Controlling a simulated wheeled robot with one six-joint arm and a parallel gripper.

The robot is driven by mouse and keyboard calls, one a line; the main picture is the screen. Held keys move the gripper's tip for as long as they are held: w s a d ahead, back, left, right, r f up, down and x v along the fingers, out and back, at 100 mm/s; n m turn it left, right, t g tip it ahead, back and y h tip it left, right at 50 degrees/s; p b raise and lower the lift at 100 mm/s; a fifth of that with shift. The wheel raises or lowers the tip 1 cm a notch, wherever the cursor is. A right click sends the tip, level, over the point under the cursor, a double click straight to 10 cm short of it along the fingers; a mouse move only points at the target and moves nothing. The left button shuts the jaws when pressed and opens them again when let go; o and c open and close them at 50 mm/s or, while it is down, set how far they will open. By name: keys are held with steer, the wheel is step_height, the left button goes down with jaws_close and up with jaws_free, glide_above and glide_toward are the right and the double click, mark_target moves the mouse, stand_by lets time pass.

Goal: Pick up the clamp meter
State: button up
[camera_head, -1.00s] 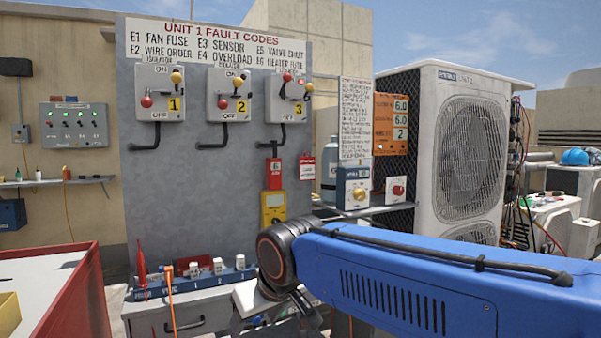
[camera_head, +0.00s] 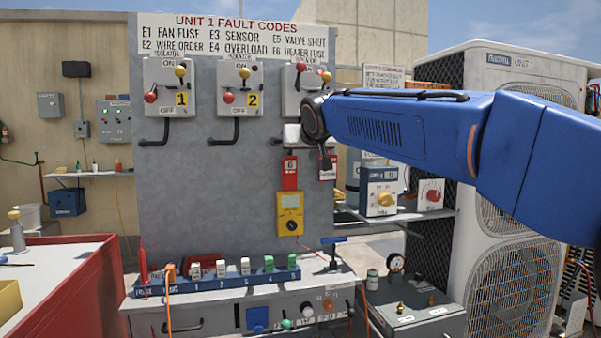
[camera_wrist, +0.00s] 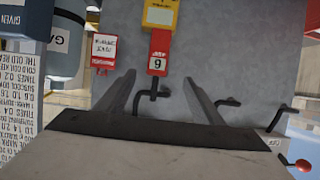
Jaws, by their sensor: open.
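The clamp meter (camera_head: 290,214) is a yellow body with a small display and dark dial, upright against the grey panel. A red piece (camera_head: 290,172) marked 6 sits right above it. In the wrist view, which shows things upside down, the yellow meter (camera_wrist: 160,17) is at the top edge, partly cut off, with the red piece (camera_wrist: 158,52) below it. My gripper (camera_head: 325,161) is above and right of the meter in the head view, apart from it. In the wrist view my gripper (camera_wrist: 160,88) has its fingers spread with nothing between them.
A blue rack (camera_head: 215,282) stands on the bench below. A condenser (camera_head: 515,275) stands further right.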

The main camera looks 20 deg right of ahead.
mark_target(290, 167)
steer(key=x, duration=1.1)
steer(key=shift+f, duration=0.1)
steer(key=shift+d+f+x, duration=0.15)
steer(key=shift+x, duration=1.15)
steer(key=shift+d+f+x, duration=0.1)
steer(key=shift+x, duration=1.2)
steer(key=shift+s, duration=0.15)
steer(key=c, duration=1.4)
steer(key=shift+r, duration=0.2)
